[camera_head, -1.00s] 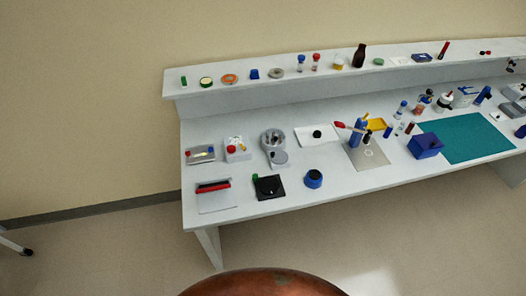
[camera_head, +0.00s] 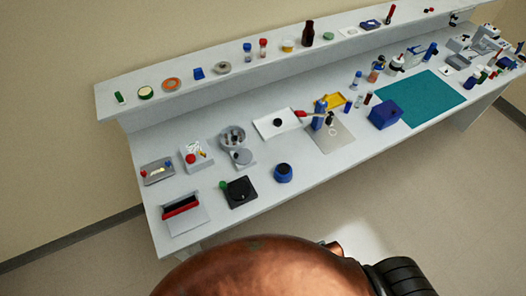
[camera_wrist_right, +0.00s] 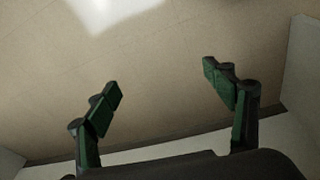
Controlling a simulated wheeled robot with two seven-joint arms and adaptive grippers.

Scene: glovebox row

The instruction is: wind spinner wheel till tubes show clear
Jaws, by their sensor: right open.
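In the head view a grey round device (camera_head: 232,136) with dark openings in its top stands on the left half of the bench; it looks like the spinner. A grey disc (camera_head: 242,157) sits at its front. Tubes inside it are too small to make out. In front of it is a black square plate with a round disc (camera_head: 239,191) and a green knob (camera_head: 223,185). My right gripper (camera_wrist_right: 160,80) is open and empty in the right wrist view, over bare floor and away from these things. My left gripper is not in view.
The white bench (camera_head: 262,192) also holds a grey tray (camera_head: 158,171), a white box with a red knob (camera_head: 196,156), a red-and-black item (camera_head: 181,206), a blue round pot (camera_head: 283,172) and a blue box (camera_head: 384,115). A raised shelf (camera_head: 190,88) runs behind. Floor in front is clear.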

